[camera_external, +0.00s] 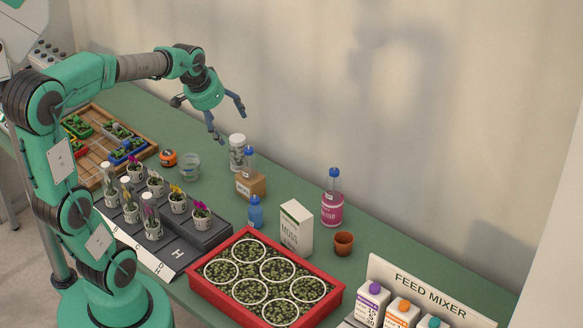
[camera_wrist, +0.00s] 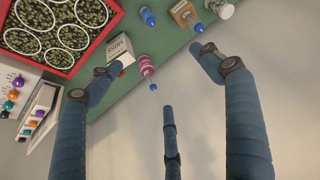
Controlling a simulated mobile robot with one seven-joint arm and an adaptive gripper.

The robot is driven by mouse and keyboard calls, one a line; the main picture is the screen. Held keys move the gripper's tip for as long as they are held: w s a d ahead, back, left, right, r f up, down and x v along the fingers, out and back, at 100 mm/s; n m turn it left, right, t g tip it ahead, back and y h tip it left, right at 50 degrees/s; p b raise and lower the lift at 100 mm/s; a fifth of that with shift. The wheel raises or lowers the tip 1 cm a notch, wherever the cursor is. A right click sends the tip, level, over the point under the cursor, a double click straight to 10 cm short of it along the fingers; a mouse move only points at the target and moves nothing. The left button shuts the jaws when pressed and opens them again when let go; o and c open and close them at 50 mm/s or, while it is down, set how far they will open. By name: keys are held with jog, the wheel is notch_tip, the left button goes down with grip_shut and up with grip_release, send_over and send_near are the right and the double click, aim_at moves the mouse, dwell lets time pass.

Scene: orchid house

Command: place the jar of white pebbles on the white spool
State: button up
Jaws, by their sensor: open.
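The jar of white pebbles (camera_external: 237,152) appears to be the white-capped jar with pale contents, upright on the green bench near the wall. It also shows at the top edge of the wrist view (camera_wrist: 224,9), partly cut off. My gripper (camera_external: 229,124) is open and empty, in the air above and slightly left of that jar, apart from it. Its fingers spread wide in the wrist view. I cannot make out a white spool in either view; a small orange round item (camera_external: 168,157) lies left of the jar.
A wooden block holding a blue-capped bottle (camera_external: 249,163) stands close in front of the jar. A clear tub (camera_external: 190,166) is to its left. A blue bottle (camera_external: 255,212), moss box (camera_external: 296,228), pink bottle (camera_external: 332,205) and red tray (camera_external: 334,297) are to the right.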

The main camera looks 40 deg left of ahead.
jog(key=s+d, duration=0.3)
jog(key=s, duration=0.7)
jog(key=s+d, duration=0.4)
jog(key=s, duration=0.7)
jog(key=shift+s+r+t, duration=0.15)
jog(key=shift+r+t, duration=0.05)
jog(key=shift+t, duration=0.1)
